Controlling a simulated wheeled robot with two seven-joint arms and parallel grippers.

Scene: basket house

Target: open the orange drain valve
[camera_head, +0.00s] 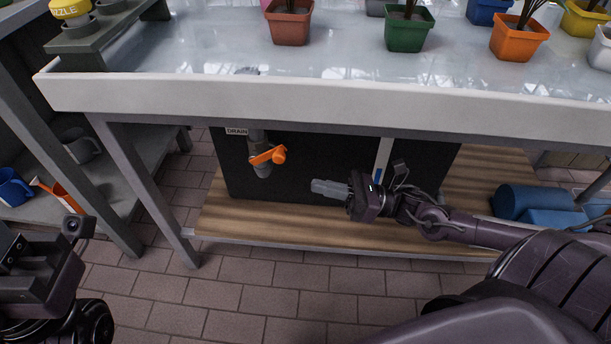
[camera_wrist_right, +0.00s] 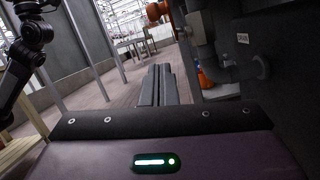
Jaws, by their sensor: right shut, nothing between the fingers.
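The orange drain valve handle (camera_head: 268,156) sits on a grey vertical pipe (camera_head: 258,140) under the bench, below a DRAIN label (camera_head: 236,131). In the right wrist view the handle shows at the top (camera_wrist_right: 157,11), beside the grey pipe (camera_wrist_right: 205,52). My right gripper (camera_head: 318,188) is shut and empty. It points left, to the right of the handle and a little lower, apart from it. Its closed fingers also show in the right wrist view (camera_wrist_right: 157,85). My left gripper body (camera_head: 45,265) is at the lower left; its fingers do not show.
The white bench edge (camera_head: 330,100) runs above my right gripper. A dark panel (camera_head: 320,155) stands behind the pipe, over a wooden lower shelf (camera_head: 300,225). A bench leg (camera_head: 150,195) stands left of the valve. Blue rolls (camera_head: 535,202) lie at right.

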